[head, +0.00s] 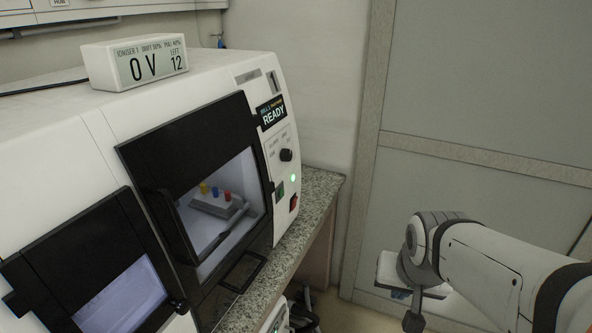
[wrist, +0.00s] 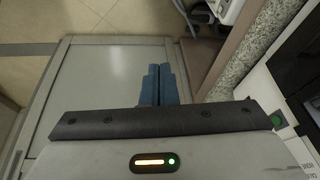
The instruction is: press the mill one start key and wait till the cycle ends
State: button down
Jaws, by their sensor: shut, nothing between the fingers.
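The white mill (head: 250,85) stands on the bench in the head view, and its small display (head: 271,112) reads READY. Below the display are a dark knob (head: 286,155), a lit green lamp (head: 293,178), a green key (head: 279,188) and a red switch (head: 293,202). The key's lettering is too small to read. A green key (wrist: 276,119) also shows at the right in the wrist view. My gripper (wrist: 158,85) is shut and empty, its blue fingers together, left of the machine and apart from it. In the head view my gripper is mostly hidden by my arm at lower right.
Behind the mill's black-framed window, a grey block (head: 215,205) holds yellow, blue and red pieces. An ioniser box (head: 137,65) reading 0 V sits on top. A second dark window (head: 120,290) is at left. The speckled bench edge (head: 318,190) runs beside the mill.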

aim_at(281, 193)
jog(key=w+a+f+m+t+y+p, duration=0.1)
jog(key=w+a+m+t, duration=0.2)
jog(key=w, duration=0.7)
jog(key=w+a+m+t+p, duration=0.15)
jog(key=w+m+t, duration=0.35)
jog(key=w, duration=0.5)
jog(key=w+a+f+m+t+y+p, duration=0.1)
jog(key=w+a+m+t+y, duration=0.3)
jog(key=a+m, duration=0.5)
jog(key=w+m+y+p, duration=0.1)
jog(key=w+y, duration=0.1)
jog(key=w, duration=0.1)
jog(key=shift+w+a+f+m+t+y, duration=0.15)
jog(key=shift+f+m+t+y, duration=0.15)
jog(key=shift+f+m+t, duration=0.1)
jog(key=shift+a, duration=0.1)
jog(key=w+a, duration=0.3)
jog(key=a, duration=0.5)
jog(key=shift+f+p, duration=0.15)
jog(key=shift+p, duration=0.15)
